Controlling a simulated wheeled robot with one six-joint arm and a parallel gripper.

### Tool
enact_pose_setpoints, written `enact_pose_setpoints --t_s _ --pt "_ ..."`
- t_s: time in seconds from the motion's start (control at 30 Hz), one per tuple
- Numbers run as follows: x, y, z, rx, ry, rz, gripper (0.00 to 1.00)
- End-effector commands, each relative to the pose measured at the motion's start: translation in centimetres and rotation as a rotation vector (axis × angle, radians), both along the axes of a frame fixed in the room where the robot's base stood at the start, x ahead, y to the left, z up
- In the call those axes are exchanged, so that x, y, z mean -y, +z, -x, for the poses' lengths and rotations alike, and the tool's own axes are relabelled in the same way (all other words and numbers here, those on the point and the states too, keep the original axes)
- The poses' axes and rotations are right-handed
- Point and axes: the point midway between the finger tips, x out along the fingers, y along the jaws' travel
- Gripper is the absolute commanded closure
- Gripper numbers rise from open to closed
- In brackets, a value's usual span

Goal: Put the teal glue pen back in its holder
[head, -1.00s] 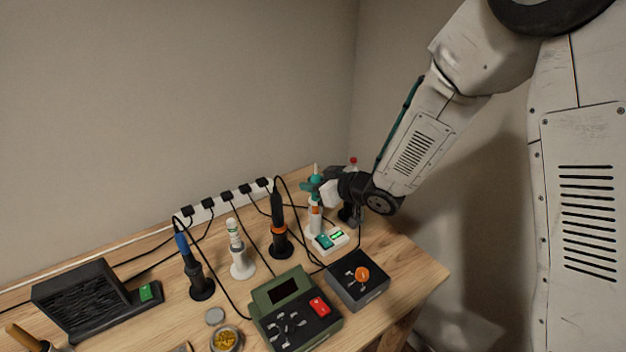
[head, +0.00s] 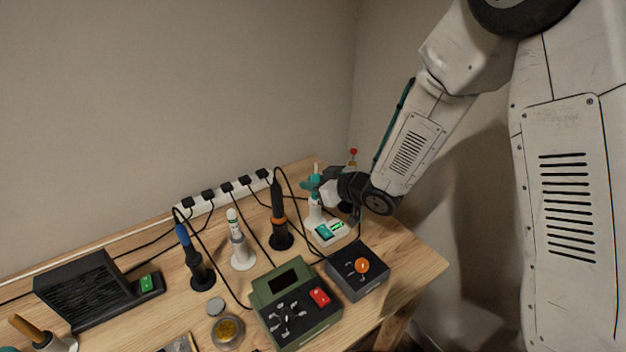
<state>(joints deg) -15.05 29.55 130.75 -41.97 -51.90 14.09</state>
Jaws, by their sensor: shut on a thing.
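The teal glue pen (head: 312,184) is upright with its pale tip pointing up, at the back right of the bench. My gripper (head: 323,187) is shut on it from the right side. The pen's holder (head: 328,233) is a white base with a teal switch and a green-lit display, with a white upright part directly under the pen. The pen's lower end meets or sits inside that upright part; how deep it is I cannot tell. My gripper hides part of the pen.
A black holder with an orange-ringed iron (head: 279,222) stands just left. Further left are a white pen in a white stand (head: 238,245) and a blue-handled iron (head: 190,256). A dark box with an orange knob (head: 358,268) and a green case (head: 294,303) lie in front. Cords run to a power strip (head: 225,192).

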Motion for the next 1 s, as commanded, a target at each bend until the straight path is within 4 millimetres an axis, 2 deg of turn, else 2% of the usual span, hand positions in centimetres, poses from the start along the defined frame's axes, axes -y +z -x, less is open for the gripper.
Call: enact_pose_setpoints --t_s 0.2,0.23,0.3,0.5,0.53,0.6,0.63,1.0 --pt "0.0 0.0 -0.01 0.001 0.0 -0.001 1.0" --pt "0.0 0.0 -0.01 0.001 0.0 -0.001 0.75" --pt "0.0 -0.01 -0.01 0.001 0.0 -0.001 0.55" --pt "0.0 -0.01 0.0 0.001 0.0 -0.001 0.55" --pt "0.0 -0.03 0.0 0.0 0.0 0.0 0.49" --pt "0.0 -0.03 0.0 0.0 0.0 0.0 0.3" --pt "0.0 -0.03 0.0 0.0 0.0 0.0 0.26" --pt "0.0 -0.02 0.0 0.0 0.0 0.0 0.26"
